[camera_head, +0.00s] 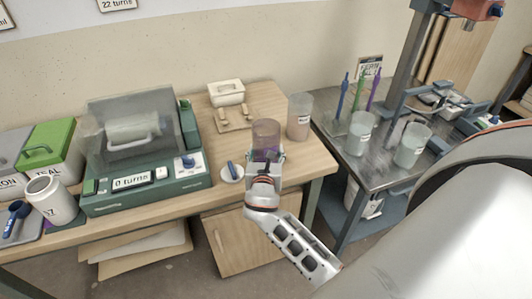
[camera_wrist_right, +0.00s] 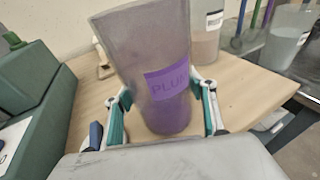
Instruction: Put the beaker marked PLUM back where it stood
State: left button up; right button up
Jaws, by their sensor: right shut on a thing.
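The PLUM beaker (camera_head: 266,133) is clear with purple contents, and its purple label reads PLUM in the right wrist view (camera_wrist_right: 168,82). My right gripper (camera_head: 265,160) is shut on it, with one teal-padded finger on each side in the right wrist view (camera_wrist_right: 162,100). The beaker is over the right part of the wooden bench (camera_head: 307,160). Its base is partly hidden by the gripper, and I cannot tell whether it touches the bench top. My left gripper is not in view.
A beaker with pinkish contents (camera_head: 299,117) stands just right of PLUM. Two pale beakers (camera_head: 360,138) (camera_head: 411,147) stand on the metal table.

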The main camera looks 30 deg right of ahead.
jog(key=shift+f, duration=0.1)
jog(key=o, duration=1.6)
